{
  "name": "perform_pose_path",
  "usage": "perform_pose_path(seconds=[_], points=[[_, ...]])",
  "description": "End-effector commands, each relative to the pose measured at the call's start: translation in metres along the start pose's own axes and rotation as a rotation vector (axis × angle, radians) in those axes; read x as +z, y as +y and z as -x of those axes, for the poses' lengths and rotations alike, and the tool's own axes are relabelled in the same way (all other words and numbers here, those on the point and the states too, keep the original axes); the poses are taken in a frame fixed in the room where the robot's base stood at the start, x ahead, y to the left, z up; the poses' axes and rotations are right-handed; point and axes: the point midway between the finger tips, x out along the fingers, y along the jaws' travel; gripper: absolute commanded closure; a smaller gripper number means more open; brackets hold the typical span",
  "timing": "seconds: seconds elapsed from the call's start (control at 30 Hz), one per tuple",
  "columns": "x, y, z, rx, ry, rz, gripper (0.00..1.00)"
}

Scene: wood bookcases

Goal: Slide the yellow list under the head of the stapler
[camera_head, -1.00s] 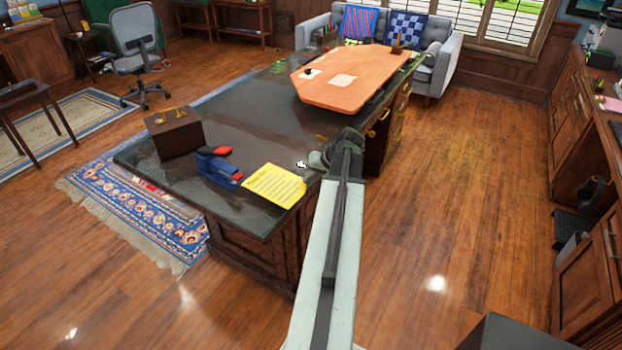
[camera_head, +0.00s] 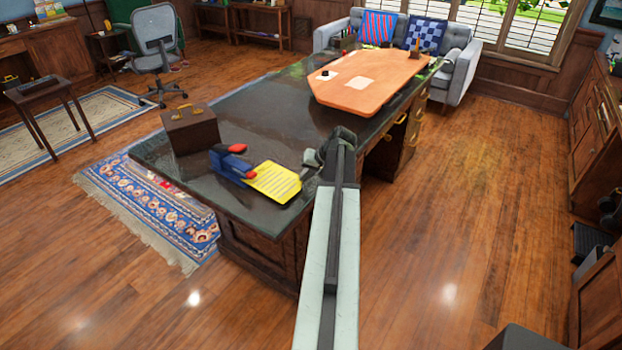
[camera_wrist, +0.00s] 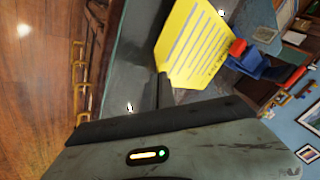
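The yellow list (camera_head: 274,184), a lined sheet, lies at the near end of the dark desk. The blue stapler (camera_head: 229,163) with red tips stands just left of it. The list's left edge meets the stapler's front end; I cannot tell how far it is under the head. In the wrist view the list (camera_wrist: 192,45) reaches the red tip of the stapler (camera_wrist: 262,67). My gripper (camera_wrist: 163,76) shows as one narrow dark bar, shut at the list's edge. In the head view my arm hides most of the gripper.
A brown box (camera_head: 190,128) stands behind and left of the stapler on the dark desk (camera_head: 270,110). An orange board (camera_head: 370,82) lies at the desk's far end. The desk top between is clear. Open wood floor (camera_head: 450,200) lies to the right.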

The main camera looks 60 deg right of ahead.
Motion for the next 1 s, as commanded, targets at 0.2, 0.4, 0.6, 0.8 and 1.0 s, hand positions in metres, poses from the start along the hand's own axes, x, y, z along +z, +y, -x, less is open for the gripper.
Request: perform_pose_path(seconds=[0.2,0.4,0.6,0.8,1.0], points=[[-0.0031,-0.0035,-0.0031,0.000,0.000,-0.001,1.00],[-0.0030,-0.0036,-0.0032,0.000,0.001,-0.001,1.00],[-0.0038,-0.0045,-0.0039,0.000,0.001,-0.001,1.00],[-0.0040,-0.0048,-0.0042,0.000,0.001,-0.001,1.00],[-0.0041,-0.0041,-0.0038,0.000,0.001,-0.002,0.74]])
